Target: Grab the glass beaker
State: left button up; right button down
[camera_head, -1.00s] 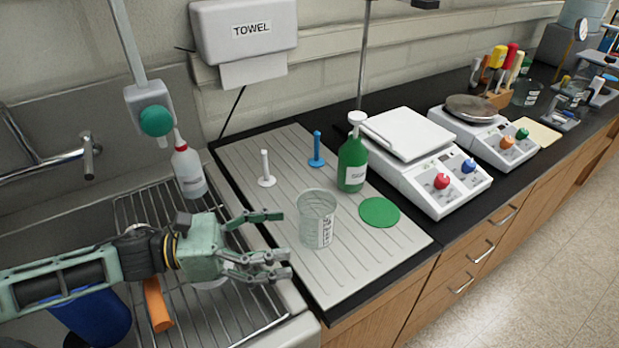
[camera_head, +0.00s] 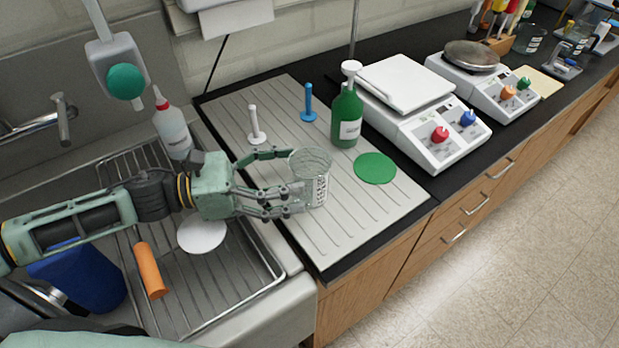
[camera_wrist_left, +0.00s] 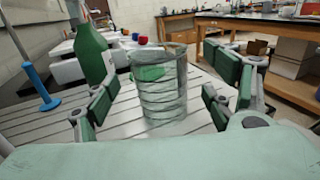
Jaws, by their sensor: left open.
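The glass beaker (camera_head: 318,186) stands upright on the grey ridged drainboard (camera_head: 345,232), clear with a printed label. My left gripper (camera_head: 290,180) is open at the beaker's left side, with its fingers reaching toward and partly alongside the glass. In the left wrist view the beaker (camera_wrist_left: 160,95) stands between the two spread green fingers, with visible gaps on both sides. My right gripper does not show.
A green soap bottle (camera_head: 347,118), a green disc (camera_head: 374,168), a white peg (camera_head: 256,125) and a blue peg (camera_head: 308,103) stand or lie near the beaker. Two scales, one white-topped (camera_head: 405,82), are to the right. A sink rack (camera_head: 215,275) is at left.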

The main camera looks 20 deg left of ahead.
aim_at(310, 170)
pick_arm(q)
jog(key=x, duration=0.1)
jog(key=p+x, duration=0.1)
jog(key=shift+w+d+r, duration=0.25)
jog(key=shift+d+r, duration=0.05)
jog(key=shift+d, duration=0.05)
jog(key=shift+w+d+f+p, duration=0.15)
jog(key=shift+w+d+p, duration=0.2)
jog(key=shift+d, duration=0.25)
jog(key=shift+f, duration=0.1)
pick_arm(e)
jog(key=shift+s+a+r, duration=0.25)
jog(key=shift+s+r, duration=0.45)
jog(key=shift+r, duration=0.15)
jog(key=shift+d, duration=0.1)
pick_arm(q)
jog(key=shift+c, duration=1)
jog(key=c, duration=1.1)
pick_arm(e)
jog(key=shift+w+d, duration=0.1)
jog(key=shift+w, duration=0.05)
